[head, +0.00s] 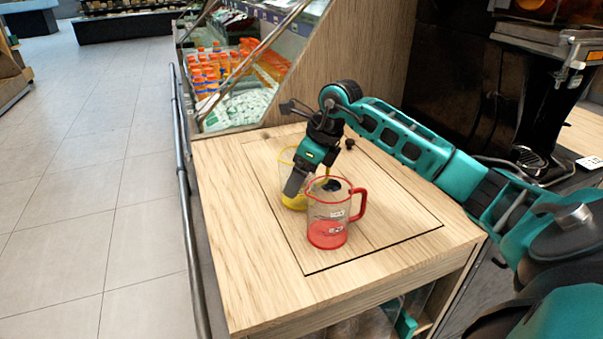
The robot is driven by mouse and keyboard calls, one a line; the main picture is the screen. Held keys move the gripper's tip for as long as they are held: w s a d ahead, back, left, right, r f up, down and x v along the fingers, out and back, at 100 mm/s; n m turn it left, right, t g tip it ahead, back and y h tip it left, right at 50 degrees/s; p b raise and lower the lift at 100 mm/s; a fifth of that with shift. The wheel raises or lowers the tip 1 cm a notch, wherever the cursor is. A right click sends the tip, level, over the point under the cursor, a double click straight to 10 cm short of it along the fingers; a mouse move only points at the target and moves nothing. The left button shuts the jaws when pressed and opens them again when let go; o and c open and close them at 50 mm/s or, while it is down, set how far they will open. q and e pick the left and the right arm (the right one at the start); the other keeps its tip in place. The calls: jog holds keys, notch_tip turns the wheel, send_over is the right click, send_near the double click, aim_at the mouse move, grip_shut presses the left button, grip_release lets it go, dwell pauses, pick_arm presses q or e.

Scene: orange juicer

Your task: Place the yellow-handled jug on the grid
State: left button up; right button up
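The yellow-handled jug (286,167) is clear with yellow at its rim and base. It stands on the wooden counter, partly hidden by my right gripper and the red jug. My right gripper (312,188) points down in front of it, with one dark finger across its side. The other finger is partly hidden behind the red jug, so I cannot tell whether the gripper is open or shut on the handle. My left gripper is not in view. The grid is not clearly visible; a dark juicer (540,100) with a wire part at its foot stands at the right.
A clear jug with red base and handle (327,234) stands close in front of the yellow-handled one. The wooden counter (250,270) is otherwise largely bare. A chilled display (230,75) with orange bottles rises behind it. A metal rail (190,230) runs along its left edge.

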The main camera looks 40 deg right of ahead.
jog(key=shift+o, duration=1)
